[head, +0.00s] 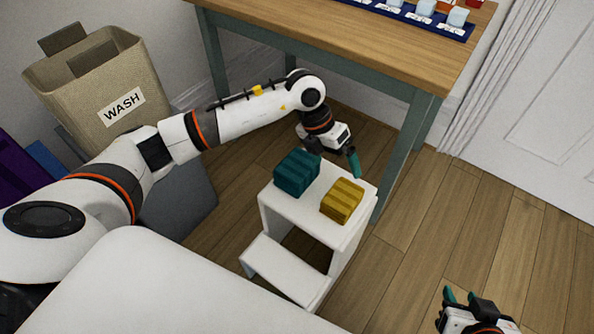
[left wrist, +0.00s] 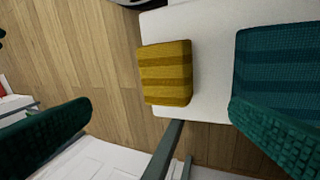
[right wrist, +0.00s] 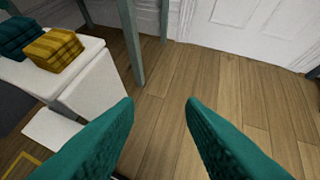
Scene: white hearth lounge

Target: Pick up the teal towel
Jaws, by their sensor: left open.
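The teal towel (head: 297,173) lies folded on the left part of the top of a white step stool (head: 285,207). In the left wrist view the towel (left wrist: 280,70) is at the right, partly hidden behind a finger. It also shows at the left edge of the right wrist view (right wrist: 16,36). My left gripper (head: 333,160) is open and empty, just behind the towel at the stool's far edge. One of its fingers hangs to the right, beyond the stool top's back edge. My right gripper (head: 464,296) is open and empty over the floor at the lower right.
A folded yellow towel (head: 342,201) sits on the stool close to the right of the teal one. A wooden table with green legs (head: 411,133) stands behind. A wash basket (head: 93,90) stands at the left. The floor at right is clear.

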